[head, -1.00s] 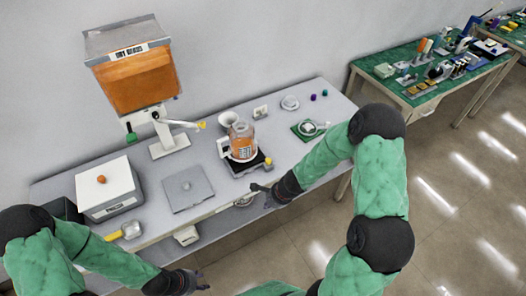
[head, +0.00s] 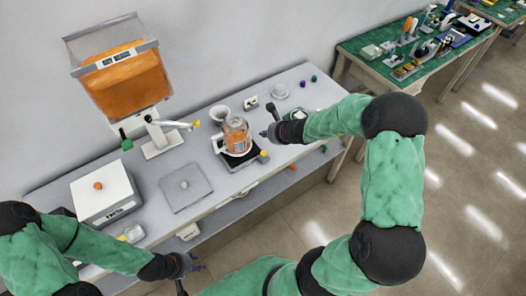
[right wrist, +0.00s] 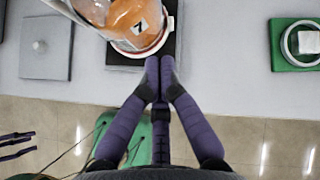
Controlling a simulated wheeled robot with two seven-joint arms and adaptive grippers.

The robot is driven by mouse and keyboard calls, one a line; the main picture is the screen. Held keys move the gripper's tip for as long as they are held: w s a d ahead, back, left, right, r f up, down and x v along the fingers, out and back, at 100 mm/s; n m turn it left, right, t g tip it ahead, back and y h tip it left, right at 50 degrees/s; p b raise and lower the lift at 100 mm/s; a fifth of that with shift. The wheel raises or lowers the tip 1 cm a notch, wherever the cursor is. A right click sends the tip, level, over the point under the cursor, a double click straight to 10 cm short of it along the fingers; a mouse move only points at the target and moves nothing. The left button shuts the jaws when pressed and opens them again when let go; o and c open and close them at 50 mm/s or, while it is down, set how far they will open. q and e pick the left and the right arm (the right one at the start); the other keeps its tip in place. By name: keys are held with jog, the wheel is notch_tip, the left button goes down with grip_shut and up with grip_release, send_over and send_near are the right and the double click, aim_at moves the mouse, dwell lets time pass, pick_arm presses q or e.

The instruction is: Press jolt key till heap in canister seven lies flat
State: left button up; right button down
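The clear canister (head: 236,138), part filled with orange beads, sits in a white ring on a dark base (head: 236,163). Its label reads 7 in the right wrist view (right wrist: 138,27). I cannot tell the shape of the heap's surface. A yellow knob (head: 263,156) is at the base's right corner; I cannot tell whether it is the jolt key. My right gripper (head: 266,133) is right of the canister, its fingers together and empty; in the right wrist view (right wrist: 160,68) the tips lie near the base's edge. My left gripper (head: 197,262) is open, empty, in front of the table.
A dry-beads hopper (head: 124,78) stands behind. A white box (head: 103,192), a grey plate (head: 185,186) and a white funnel (head: 220,113) are on the table. A green pad (right wrist: 296,45) with a white ring is to the right. Purple and green pieces lie at the back right.

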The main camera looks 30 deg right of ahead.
aim_at(265, 153)
jog(key=shift+f, duration=0.2)
notch_tip(265, 153, down, 8)
jog(key=b, duration=0.7)
jog(key=shift+r, duration=0.15)
jog(key=shift+f+b, duration=0.4)
dwell(0.8)
jog(key=shift+f+b, duration=0.4)
jog(key=shift+b, duration=0.1)
jog(key=shift+f+b, duration=0.75)
jog(key=shift+b, duration=0.05)
dwell(0.9)
jog(key=shift+r, duration=0.15)
jog(key=shift+r+p, duration=0.9)
jog(key=shift+r, duration=0.1)
jog(key=shift+r, duration=0.15)
